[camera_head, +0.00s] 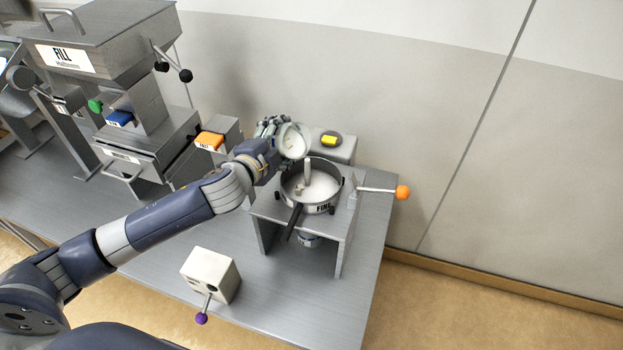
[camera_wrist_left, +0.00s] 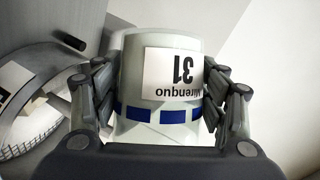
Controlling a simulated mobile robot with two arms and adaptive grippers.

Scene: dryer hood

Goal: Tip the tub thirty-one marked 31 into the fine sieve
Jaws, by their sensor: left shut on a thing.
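The tub thirty-one (camera_head: 292,141) is white and held tilted, its mouth showing, just above the back left rim of the fine sieve. In the left wrist view the tub (camera_wrist_left: 160,118) has a blue dashed band and a label reading 31 upside down. My left gripper (camera_head: 272,130) is shut on the tub, with fingers on both of its sides. The fine sieve (camera_head: 322,207) is a round metal pan marked FINE on a stand, with pale material and a post inside. Part of the sieve (camera_wrist_left: 30,138) shows at the left of the wrist view. My right gripper is not in view.
A lever with an orange knob (camera_head: 403,192) sticks out right of the sieve. A yellow button box (camera_head: 330,141) stands behind it. A white box with a purple-knobbed lever (camera_head: 212,273) is in front left. The FILL machine (camera_head: 110,45) stands at the left.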

